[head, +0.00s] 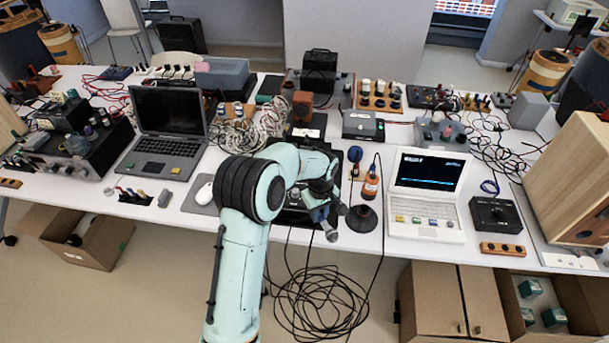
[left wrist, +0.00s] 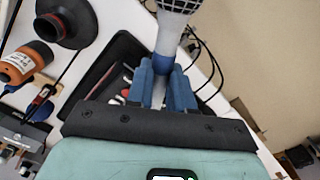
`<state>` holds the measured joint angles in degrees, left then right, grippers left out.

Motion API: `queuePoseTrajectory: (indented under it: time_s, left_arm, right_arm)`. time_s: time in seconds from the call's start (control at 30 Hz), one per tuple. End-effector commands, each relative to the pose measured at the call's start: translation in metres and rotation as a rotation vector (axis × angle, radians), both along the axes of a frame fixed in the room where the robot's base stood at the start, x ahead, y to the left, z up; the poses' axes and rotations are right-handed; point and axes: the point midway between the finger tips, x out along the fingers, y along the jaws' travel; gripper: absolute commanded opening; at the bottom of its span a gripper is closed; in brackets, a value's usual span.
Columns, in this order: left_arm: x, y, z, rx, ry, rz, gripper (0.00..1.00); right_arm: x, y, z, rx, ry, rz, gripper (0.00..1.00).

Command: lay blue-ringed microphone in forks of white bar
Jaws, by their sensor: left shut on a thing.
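My left gripper (head: 322,207) is over the front edge of the table. It is shut on the blue-ringed microphone (head: 331,235), whose grey mesh head points toward the front edge. In the left wrist view the blue fingers (left wrist: 162,85) close on the microphone (left wrist: 178,8) at its blue ring, below the mesh head. The rest of its handle is hidden by the gripper. I cannot make out the white bar with forks for certain in either view. My right gripper is not in view.
A black cone-shaped thing (head: 361,219) and an orange device (head: 371,181) stand just right of the gripper. A black tray (left wrist: 98,72) lies close by. A laptop (head: 168,125) is left; a white computer (head: 428,200) is right. Cables hang below the table's front edge.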

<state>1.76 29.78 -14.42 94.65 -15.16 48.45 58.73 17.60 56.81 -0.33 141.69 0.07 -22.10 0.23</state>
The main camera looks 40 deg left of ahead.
Motion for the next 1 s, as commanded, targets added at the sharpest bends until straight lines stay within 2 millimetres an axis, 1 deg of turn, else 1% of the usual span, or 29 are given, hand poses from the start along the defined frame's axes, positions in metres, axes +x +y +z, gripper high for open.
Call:
queuePoseTrajectory:
  time_s: [0.03, 0.1, 0.2, 0.3, 0.5, 0.57, 0.6, 1.0]
  left_arm:
    - [-0.013, -0.022, -0.025, -0.004, 0.013, -0.151, 0.00]
    - [-0.026, -0.046, -0.055, -0.005, 0.012, -0.351, 0.00]
    - [-0.042, -0.075, -0.091, -0.003, 0.012, -0.601, 0.00]
    - [-0.054, -0.098, -0.118, -0.001, 0.009, -0.793, 0.00]
    - [-0.070, -0.129, -0.156, 0.000, 0.007, -1.054, 0.00]
    - [-0.074, -0.136, -0.166, 0.002, 0.007, -1.117, 0.00]
    - [-0.074, -0.137, -0.167, 0.001, 0.005, -1.132, 0.00]
    - [-0.072, -0.136, -0.165, 0.002, 0.002, -1.117, 0.00]
  right_arm:
    - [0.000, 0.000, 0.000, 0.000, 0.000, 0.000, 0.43]
    - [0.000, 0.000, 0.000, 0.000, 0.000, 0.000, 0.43]
    - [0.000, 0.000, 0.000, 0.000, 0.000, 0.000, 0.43]
    - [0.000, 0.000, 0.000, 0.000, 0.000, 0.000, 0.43]
    - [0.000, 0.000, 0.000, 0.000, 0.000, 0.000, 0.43]
    - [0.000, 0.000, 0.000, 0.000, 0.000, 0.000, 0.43]
    - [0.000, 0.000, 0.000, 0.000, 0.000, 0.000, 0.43]
    - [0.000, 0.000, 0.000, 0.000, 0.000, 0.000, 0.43]
